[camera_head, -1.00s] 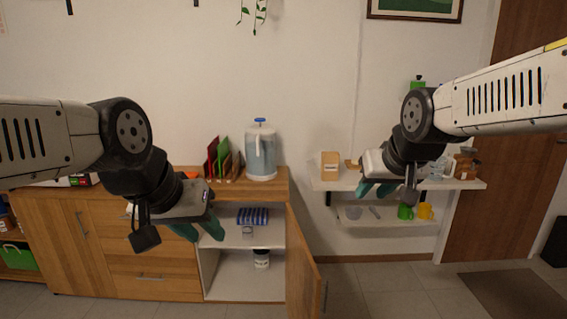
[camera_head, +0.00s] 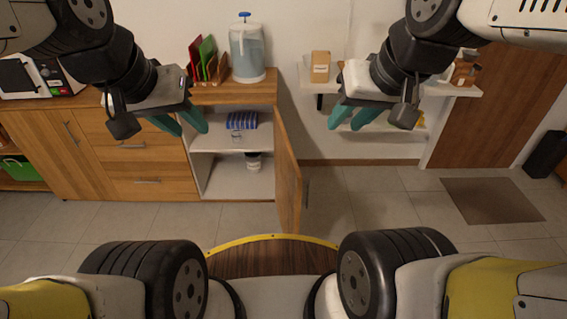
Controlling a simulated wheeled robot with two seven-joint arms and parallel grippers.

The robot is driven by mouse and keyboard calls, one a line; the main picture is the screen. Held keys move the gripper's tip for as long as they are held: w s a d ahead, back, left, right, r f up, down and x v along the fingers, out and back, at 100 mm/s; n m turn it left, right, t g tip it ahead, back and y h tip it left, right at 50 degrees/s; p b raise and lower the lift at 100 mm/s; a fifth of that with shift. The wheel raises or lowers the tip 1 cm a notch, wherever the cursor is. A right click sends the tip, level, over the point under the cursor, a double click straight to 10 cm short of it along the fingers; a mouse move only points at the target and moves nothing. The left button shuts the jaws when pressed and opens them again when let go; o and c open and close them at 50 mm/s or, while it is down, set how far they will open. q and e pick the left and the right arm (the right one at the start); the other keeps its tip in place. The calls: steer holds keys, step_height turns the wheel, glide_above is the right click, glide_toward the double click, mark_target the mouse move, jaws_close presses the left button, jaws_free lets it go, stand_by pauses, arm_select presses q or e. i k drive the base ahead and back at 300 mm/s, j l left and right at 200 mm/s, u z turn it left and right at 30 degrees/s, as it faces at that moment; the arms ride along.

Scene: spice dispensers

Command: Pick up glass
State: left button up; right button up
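A small clear object that looks like a glass (camera_head: 237,136) stands on the middle shelf inside the open cabinet (camera_head: 226,192), in front of a blue striped cloth (camera_head: 242,120). It is too small to make out well. My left gripper (camera_head: 191,130) has its teal fingers apart, is empty, and hangs to the left of the glass in the picture, nearer to me. My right gripper (camera_head: 343,127) also has its fingers apart and is empty, in front of the wall shelf at the right. It hides part of the lower wall shelf.
The cabinet door (camera_head: 288,178) stands open towards me on the right of the opening. A jar (camera_head: 254,162) is on the cabinet floor. A water dispenser (camera_head: 247,55) and coloured boards (camera_head: 207,58) stand on top. A box (camera_head: 320,67) is on the wall shelf. The floor ahead is clear.

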mark_target(236, 132)
steer(key=l+u, duration=0.45)
steer(key=l, duration=0.65)
steer(key=l+u, duration=0.45)
steer(key=l, duration=0.7)
steer(key=i+j, duration=0.15)
steer(key=j, duration=0.2)
steer(key=i+j+z, duration=0.1)
steer(key=j, duration=0.25)
steer(key=i+j+z, duration=0.1)
steer(key=j, duration=0.25)
steer(key=i+j, duration=0.25)
steer(key=i+j+z, duration=0.1)
steer(key=j, duration=0.4)
steer(key=i+j, duration=0.15)
steer(key=j, duration=0.2)
steer(key=i+j+z, duration=0.1)
steer(key=j, duration=0.3)
steer(key=i+j, duration=0.15)
steer(key=j, duration=0.25)
steer(key=i+l, duration=0.25)
steer(key=i, duration=0.25)
steer(key=z, duration=0.05)
